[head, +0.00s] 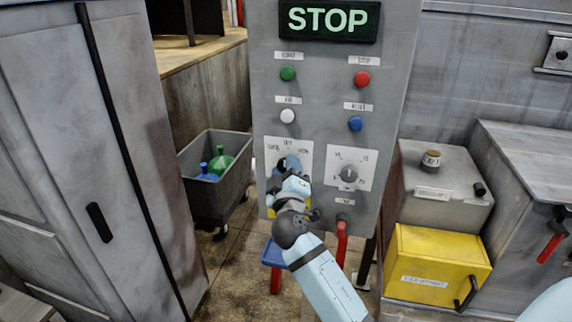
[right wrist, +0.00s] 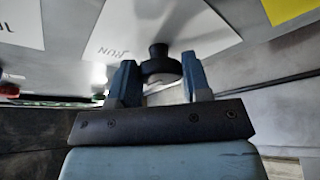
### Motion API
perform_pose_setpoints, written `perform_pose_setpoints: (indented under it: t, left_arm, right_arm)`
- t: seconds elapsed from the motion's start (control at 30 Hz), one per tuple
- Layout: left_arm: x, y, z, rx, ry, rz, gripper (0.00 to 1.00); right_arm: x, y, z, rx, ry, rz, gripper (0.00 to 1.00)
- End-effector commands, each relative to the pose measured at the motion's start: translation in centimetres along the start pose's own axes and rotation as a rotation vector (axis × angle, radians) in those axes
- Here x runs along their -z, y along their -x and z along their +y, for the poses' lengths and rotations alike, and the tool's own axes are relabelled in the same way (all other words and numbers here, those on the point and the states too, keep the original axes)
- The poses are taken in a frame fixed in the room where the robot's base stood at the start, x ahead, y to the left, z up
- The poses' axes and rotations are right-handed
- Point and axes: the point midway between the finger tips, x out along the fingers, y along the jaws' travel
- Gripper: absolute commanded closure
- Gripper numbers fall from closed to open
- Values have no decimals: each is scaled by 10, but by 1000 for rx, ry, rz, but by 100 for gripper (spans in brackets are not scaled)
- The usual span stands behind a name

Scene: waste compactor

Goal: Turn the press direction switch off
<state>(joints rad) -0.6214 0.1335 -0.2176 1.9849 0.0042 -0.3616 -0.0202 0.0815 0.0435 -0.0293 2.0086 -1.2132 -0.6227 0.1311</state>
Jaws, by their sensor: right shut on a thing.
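The press direction switch (right wrist: 160,66) is a black rotary knob on a white dial plate. In the head view its plate (head: 299,146) is on the left of the grey control panel, with an "OFF" label at the top. My right gripper (head: 284,168) reaches up to this plate and hides most of the knob. In the right wrist view, my right gripper (right wrist: 161,82) has its two blue fingers on either side of the knob, shut on it. The knob's pointing direction is hidden. My left gripper is out of view.
A second dial (head: 348,173) sits close to the right of my gripper. Green, red, white and blue buttons (head: 355,124) are above, under a lit "STOP" display (head: 328,20). A grey bin (head: 222,180) with bottles stands left; a yellow box (head: 437,265) stands right.

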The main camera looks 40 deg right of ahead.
Motion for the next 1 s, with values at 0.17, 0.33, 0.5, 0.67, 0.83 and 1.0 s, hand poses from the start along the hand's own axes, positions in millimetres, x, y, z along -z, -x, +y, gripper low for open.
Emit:
perform_pose_setpoints:
  t: [0.17, 0.33, 0.5, 0.67, 0.83, 1.0]
  left_arm:
    - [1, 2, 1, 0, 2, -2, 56]
    - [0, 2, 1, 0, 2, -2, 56]
    - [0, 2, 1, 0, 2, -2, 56]
    - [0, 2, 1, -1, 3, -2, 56]
    - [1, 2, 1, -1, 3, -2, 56]
    - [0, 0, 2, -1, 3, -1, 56]
  right_arm:
    - [1, -1, 2, 3, 15, 2, 79]
    - [0, -1, 1, 3, 15, 2, 79]
    - [1, -1, 2, 3, 15, 2, 51]
    - [0, -1, 1, 4, 15, 1, 31]
    - [0, 0, 1, 4, 14, 1, 31]
    - [-1, -1, -1, 5, 14, 1, 31]
